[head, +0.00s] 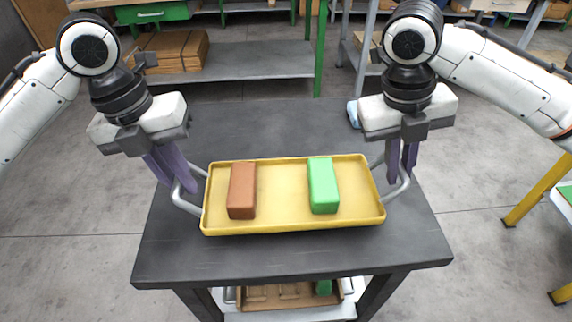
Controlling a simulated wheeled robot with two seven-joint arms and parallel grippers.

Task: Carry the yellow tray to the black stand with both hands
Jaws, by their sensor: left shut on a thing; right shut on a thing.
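The yellow tray (282,231) is in the middle of the head view, over a dark table. It holds a brown block (242,190) on its left half and a green block (322,185) right of its middle. My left gripper (180,188) is shut on the tray's left metal handle. My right gripper (400,178) is shut on the right metal handle. The tray looks roughly level. I cannot tell whether it touches the table or hangs a little above it. I cannot pick out a separate black stand with certainty.
The dark table (285,264) has bare top behind and in front of the tray. A small blue item (353,114) lies at its back right, partly behind my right gripper. Shelving (250,62) with cardboard stands behind.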

